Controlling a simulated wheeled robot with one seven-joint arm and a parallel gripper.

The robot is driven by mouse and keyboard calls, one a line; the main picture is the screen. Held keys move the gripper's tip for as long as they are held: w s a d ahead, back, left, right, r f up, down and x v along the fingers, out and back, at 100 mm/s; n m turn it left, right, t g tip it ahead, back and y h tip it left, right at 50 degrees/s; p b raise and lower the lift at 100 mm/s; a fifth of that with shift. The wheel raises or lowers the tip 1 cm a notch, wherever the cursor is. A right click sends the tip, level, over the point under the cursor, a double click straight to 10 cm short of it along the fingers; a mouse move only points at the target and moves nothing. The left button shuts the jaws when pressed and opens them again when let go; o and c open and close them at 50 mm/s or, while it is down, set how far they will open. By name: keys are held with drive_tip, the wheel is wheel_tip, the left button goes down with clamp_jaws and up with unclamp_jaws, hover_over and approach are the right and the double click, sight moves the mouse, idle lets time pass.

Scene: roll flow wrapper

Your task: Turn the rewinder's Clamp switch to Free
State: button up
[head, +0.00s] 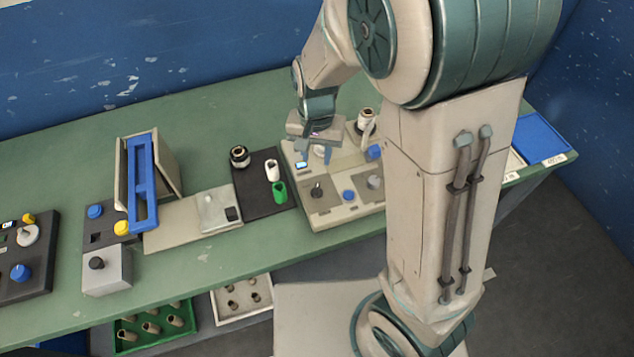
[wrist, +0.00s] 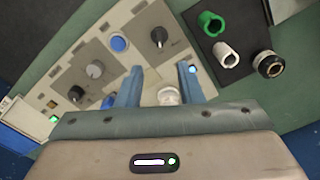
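The beige control panel (head: 325,216) stands on the bench below my gripper (head: 316,146). In the wrist view (wrist: 160,82) my gripper is open, with two blue fingers apart. A round white part (wrist: 168,96) shows between them; contact cannot be told. The panel carries a black pointer knob (wrist: 159,36), a blue knob (wrist: 118,44), a grey knob (wrist: 96,70), another black knob (wrist: 75,93) and a second blue knob (wrist: 108,102). The labels are too small to read, so I cannot tell which one is the Clamp switch or its setting.
A dark mat (head: 262,196) beside the panel holds a green sleeve (head: 280,190), a white sleeve (head: 272,170) and a black-and-metal part (head: 239,156). Further left stand a blue frame (head: 142,180) and a grey box with a knob (head: 106,272). A blue tray (head: 540,140) lies right.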

sight(317, 188)
wheel_tip(317, 188, down, 13)
drive_tip(key=shift+r, duration=0.1)
idle(0.3)
clamp_jaws()
